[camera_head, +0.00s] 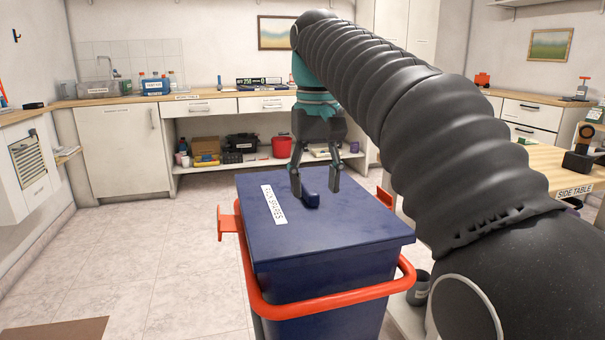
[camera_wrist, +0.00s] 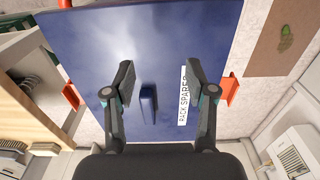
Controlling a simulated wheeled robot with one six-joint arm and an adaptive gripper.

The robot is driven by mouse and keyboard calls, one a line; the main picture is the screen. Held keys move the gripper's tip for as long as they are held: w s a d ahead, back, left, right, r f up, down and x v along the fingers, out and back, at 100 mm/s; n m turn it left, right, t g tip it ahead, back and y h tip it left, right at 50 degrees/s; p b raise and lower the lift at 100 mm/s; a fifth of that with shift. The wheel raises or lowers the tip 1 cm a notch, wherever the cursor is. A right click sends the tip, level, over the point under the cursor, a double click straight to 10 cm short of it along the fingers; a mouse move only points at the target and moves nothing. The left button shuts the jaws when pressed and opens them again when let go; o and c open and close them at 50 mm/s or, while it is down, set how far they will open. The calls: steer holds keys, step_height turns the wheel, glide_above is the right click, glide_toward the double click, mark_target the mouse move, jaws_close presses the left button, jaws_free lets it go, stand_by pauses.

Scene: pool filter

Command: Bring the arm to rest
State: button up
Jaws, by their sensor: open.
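My gripper (camera_head: 316,192) points down over a blue bin with a flat blue lid (camera_head: 340,222). Its two fingers are spread apart, one on each side of the small blue handle (camera_head: 310,200) on the lid. In the wrist view the handle (camera_wrist: 148,104) lies between the open fingers (camera_wrist: 160,85), with gaps on both sides. I cannot tell the exact height of the fingertips above the lid. My arm reaches in from the right in the head view, bent downward at the wrist.
An orange rail (camera_head: 330,292) runs around the bin's front, with orange brackets at its sides. A wooden side table (camera_head: 560,176) stands at right. A counter (camera_head: 190,98) with shelves lines the back wall. The tiled floor (camera_head: 150,250) at left is clear except for a brown mat (camera_head: 60,329).

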steer(key=s+d+f+m+t+p, duration=0.1)
steer(key=s+d+f+t, duration=0.1)
steer(key=s+d+f, duration=0.4)
steer(key=s+d+f+m+t, duration=0.2)
steer(key=s+d+f, duration=0.5)
steer(key=s+f, duration=0.7)
steer(key=shift+d+f+t+p, duration=0.3)
steer(key=shift+f+t+p, duration=0.1)
steer(key=shift+f+t, duration=0.35)
